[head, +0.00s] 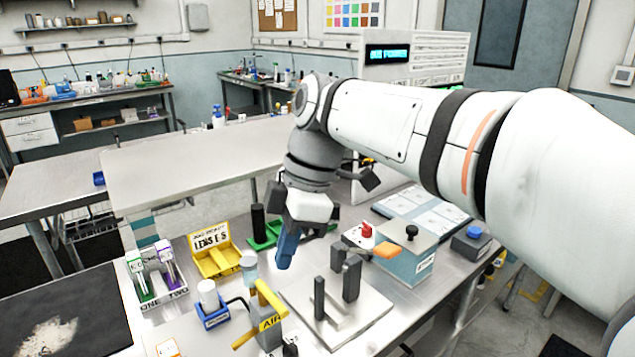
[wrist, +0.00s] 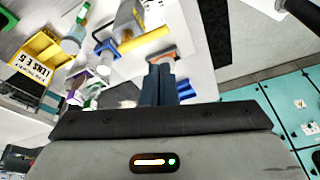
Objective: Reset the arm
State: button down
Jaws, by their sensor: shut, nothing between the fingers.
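My arm reaches in from the right in the head view and bends down over the workbench. My gripper (head: 285,262) points down, its blue fingers closed together with nothing between them. It hangs above the bench, between the yellow lens tray (head: 214,262) and a grey metal fixture with upright posts (head: 338,318). In the wrist view my gripper (wrist: 165,72) shows as two dark blue fingers side by side. The wrist picture is steeply tilted.
A yellow-handled tool (head: 268,318), a blue holder with a white bottle (head: 212,304) and a tube rack (head: 155,278) stand to the left. A raised bare tabletop (head: 190,165) lies behind.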

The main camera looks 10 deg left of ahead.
jog(key=s+d+f+m+t+h, duration=0.1)
jog(key=d+f+m, duration=0.4)
jog(key=d+m, duration=0.2)
jog(key=s+d+f+m+t+h, duration=0.1)
jog(key=s+d+f+m+t, duration=0.1)
jog(key=d+f+m, duration=0.3)
jog(key=s+d+f+m+t+h, duration=0.1)
jog(key=d+f+m, duration=0.4)
jog(key=d+m, duration=0.5)
jog(key=s+d, duration=0.1)
jog(key=d, duration=0.2)
jog(key=shift+s+d+f+m+p, duration=0.15)
jog(key=shift+s+f+m+p, duration=0.15)
jog(key=shift+f+m, duration=0.1)
